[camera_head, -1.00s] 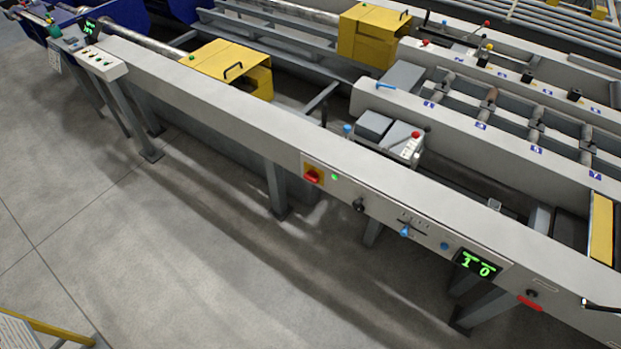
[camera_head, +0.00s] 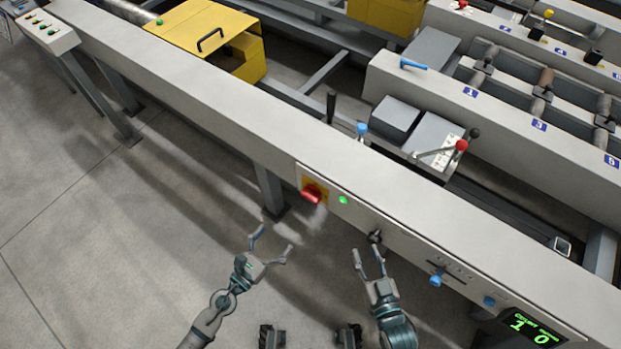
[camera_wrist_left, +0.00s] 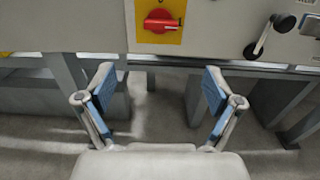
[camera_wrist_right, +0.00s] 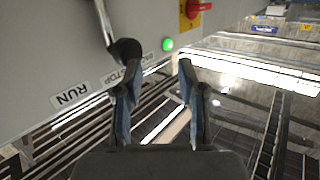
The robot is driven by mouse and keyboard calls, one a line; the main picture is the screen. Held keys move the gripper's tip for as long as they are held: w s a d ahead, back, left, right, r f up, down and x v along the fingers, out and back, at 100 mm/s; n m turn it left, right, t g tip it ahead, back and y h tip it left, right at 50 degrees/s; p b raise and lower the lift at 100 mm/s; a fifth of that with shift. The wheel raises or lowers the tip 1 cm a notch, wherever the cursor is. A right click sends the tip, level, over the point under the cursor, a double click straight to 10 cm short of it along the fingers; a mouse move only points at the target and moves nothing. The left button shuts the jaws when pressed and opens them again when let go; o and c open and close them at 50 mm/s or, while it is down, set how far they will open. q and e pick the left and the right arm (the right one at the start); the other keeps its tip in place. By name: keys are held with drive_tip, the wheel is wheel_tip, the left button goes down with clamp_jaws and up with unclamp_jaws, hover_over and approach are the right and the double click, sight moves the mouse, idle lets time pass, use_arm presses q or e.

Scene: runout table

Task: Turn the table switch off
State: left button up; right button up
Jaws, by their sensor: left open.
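The red rotary switch (camera_head: 312,193) sits on a yellow plate on the front face of the long grey table beam (camera_head: 240,125). In the left wrist view the switch (camera_wrist_left: 160,20) shows at the top, its handle lying roughly sideways. A green lamp (camera_head: 343,200) beside it is lit. My left gripper (camera_head: 271,242) is open and empty, in front of and below the switch, apart from it. My right gripper (camera_head: 367,253) is open and empty near the black-knobbed lever (camera_head: 375,237). In the right wrist view that lever's knob (camera_wrist_right: 125,51) appears close to the fingers, contact unclear.
The panel also carries a blue-knobbed control (camera_head: 435,280), a blue button (camera_head: 489,301) and a green display (camera_head: 534,326). A yellow housing (camera_head: 215,40) and a red-knobbed lever (camera_head: 461,145) stand behind the beam. The floor in front (camera_head: 90,240) is clear at left.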

use_arm(q)
drive_tip(key=p, duration=0.3)
approach(308, 199)
drive_tip(key=x, duration=0.3)
drive_tip(key=b+x, duration=0.1)
drive_tip(key=x, duration=0.6)
drive_tip(key=shift+w+d+f, duration=0.1)
drive_tip(key=shift+w+d, duration=0.1)
drive_tip(key=shift+w, duration=0.05)
drive_tip(key=shift+w+d, duration=0.2)
drive_tip(key=shift+w, duration=0.1)
use_arm(e)
drive_tip(key=s+f+g, duration=0.1)
drive_tip(key=f+g, duration=0.1)
drive_tip(key=s+d+f+g+h, duration=0.1)
drive_tip(key=f, duration=0.1)
drive_tip(key=shift+s+d+g, duration=0.1)
drive_tip(key=shift+s+g, duration=0.3)
use_arm(q)
drive_tip(key=c, duration=1.2)
